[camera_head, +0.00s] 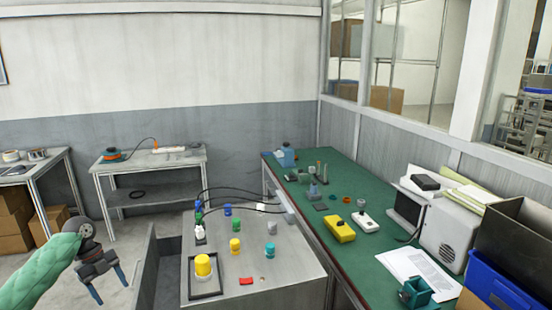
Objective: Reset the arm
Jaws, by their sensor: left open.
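My left arm, in a green quilted sleeve (38,270), comes in at the lower left of the head view. Its gripper (109,286) is open, with its two dark blue-tipped fingers apart and nothing between them. It hangs over the floor, left of the grey worktop (218,280), and appears clear of it. My right arm and gripper are not in view.
The worktop bears a yellow cylinder (203,265) on a dark tray and several small coloured reels. A green bench (345,262) on the right holds a yellow box (339,229), papers and a monitor. A grey panel (148,268) stands between gripper and worktop.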

